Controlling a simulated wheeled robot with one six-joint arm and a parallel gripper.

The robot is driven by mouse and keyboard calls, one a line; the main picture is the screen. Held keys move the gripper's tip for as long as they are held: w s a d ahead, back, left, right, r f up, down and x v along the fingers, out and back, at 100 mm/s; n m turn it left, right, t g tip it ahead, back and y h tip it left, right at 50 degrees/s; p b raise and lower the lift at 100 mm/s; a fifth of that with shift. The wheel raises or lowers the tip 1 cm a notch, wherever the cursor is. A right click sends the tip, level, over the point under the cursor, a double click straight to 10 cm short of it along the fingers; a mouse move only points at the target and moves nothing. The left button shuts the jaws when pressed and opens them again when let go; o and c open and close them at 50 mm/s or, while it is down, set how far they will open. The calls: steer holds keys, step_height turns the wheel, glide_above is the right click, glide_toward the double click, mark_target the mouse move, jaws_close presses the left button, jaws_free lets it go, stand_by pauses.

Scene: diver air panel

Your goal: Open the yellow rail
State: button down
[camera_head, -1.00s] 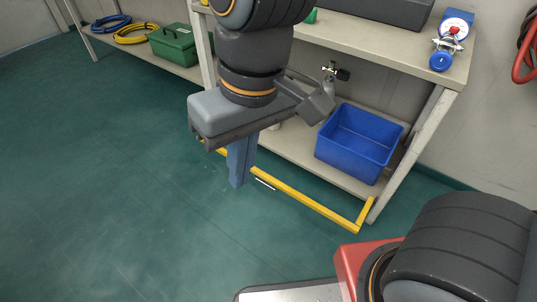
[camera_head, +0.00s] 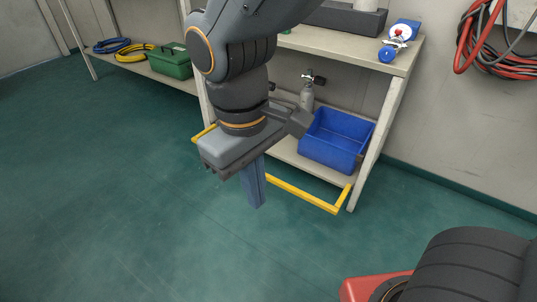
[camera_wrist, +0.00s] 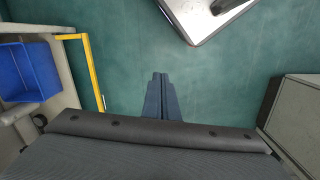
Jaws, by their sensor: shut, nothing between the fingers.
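The yellow rail (camera_head: 305,194) is a thin bar along the low front of the shelf unit. Its right end turns back at a corner towards the shelf leg. My gripper (camera_head: 256,204) points down in front of the rail and hides its middle part. Its blue-grey fingers are shut together with nothing between them. In the wrist view the rail (camera_wrist: 93,72) lies to the left of my gripper (camera_wrist: 160,76), with bare floor between them in the picture.
A blue crate (camera_head: 334,141) and a small grey cylinder (camera_head: 307,97) stand on the lower shelf behind the rail. A shelf leg (camera_head: 377,140) rises by the rail's right end. A green box (camera_head: 171,62) is at the left.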

steer(key=w+d+f+n+t+h+b, duration=0.15)
steer(key=w+f+n+h, duration=0.3)
steer(key=w+f, duration=0.5)
steer(key=w+d+f+n+t+h+b, duration=0.15)
steer(key=w+f+n+h, duration=0.3)
steer(key=w+f, duration=0.5)
steer(key=w+a+f+n+t+b, duration=0.1)
steer(key=w+f+n+t, duration=0.2)
steer(key=f, duration=0.5)
steer(key=w+a+f+n+t+y, duration=0.15)
steer(key=f+n, duration=0.25)
steer(key=f, duration=0.4)
steer(key=w+f+n+t+b, duration=0.1)
steer(key=w+f+n+t, duration=0.25)
steer(key=f, duration=0.45)
steer(key=shift+n, duration=0.25)
steer(key=b+x, duration=0.4)
steer(key=x, duration=0.5)
steer(key=shift+f+b, duration=0.15)
steer(key=shift+b, duration=0.15)
steer(key=shift+d+r+b, duration=0.1)
steer(key=shift+r+b, duration=0.65)
steer(key=shift+r, duration=1.35)
